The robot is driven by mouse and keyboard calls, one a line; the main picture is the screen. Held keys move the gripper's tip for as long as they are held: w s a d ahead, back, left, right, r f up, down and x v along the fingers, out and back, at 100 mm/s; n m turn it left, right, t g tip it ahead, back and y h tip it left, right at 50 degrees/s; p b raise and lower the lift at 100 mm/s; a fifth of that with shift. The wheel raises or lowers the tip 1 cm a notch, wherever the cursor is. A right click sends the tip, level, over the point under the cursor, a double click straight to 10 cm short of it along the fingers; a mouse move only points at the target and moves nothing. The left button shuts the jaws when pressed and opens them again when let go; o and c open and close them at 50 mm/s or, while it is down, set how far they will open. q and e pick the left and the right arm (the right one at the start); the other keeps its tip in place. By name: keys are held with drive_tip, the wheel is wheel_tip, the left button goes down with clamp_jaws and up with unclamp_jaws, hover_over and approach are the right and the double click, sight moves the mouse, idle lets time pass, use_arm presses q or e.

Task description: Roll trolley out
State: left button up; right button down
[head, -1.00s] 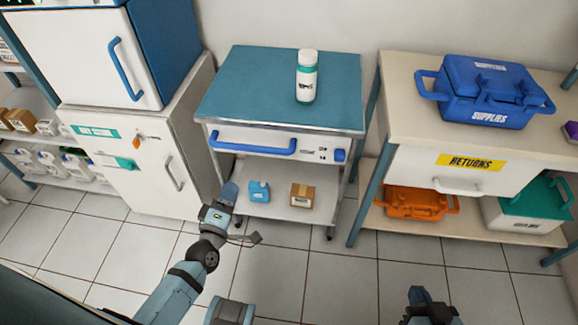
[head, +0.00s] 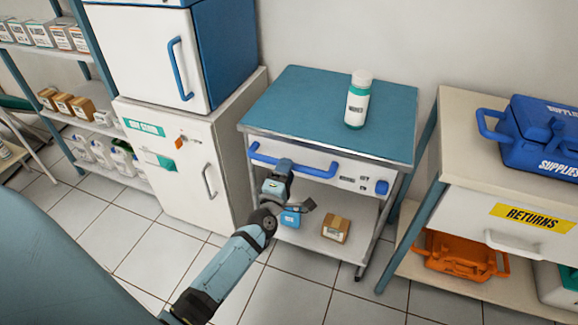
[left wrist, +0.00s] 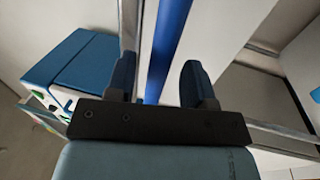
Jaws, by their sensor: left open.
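The trolley has a teal top (head: 310,105), a white front panel with a blue handle bar (head: 315,171), and a lower shelf (head: 302,236). It stands against the wall. My left gripper (head: 281,172) is at the handle, in front of its left half. In the left wrist view, the blue bar (left wrist: 168,50) runs between the two spread fingers (left wrist: 158,85). The jaws are open and not closed on it. Whether a finger touches the bar is unclear. My right gripper is out of view.
A white bottle (head: 357,100) stands on the trolley top. A blue box (head: 290,218) and a brown carton (head: 335,229) sit on its lower shelf. A white cabinet (head: 180,185) stands close at left, a returns bench (head: 460,150) at right. Tiled floor (head: 285,285) in front is clear.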

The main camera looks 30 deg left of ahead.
use_arm(q)
drive_tip(key=shift+x, duration=1.15)
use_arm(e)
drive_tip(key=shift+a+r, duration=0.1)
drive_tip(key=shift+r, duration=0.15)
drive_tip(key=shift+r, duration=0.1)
use_arm(q)
clamp_jaws()
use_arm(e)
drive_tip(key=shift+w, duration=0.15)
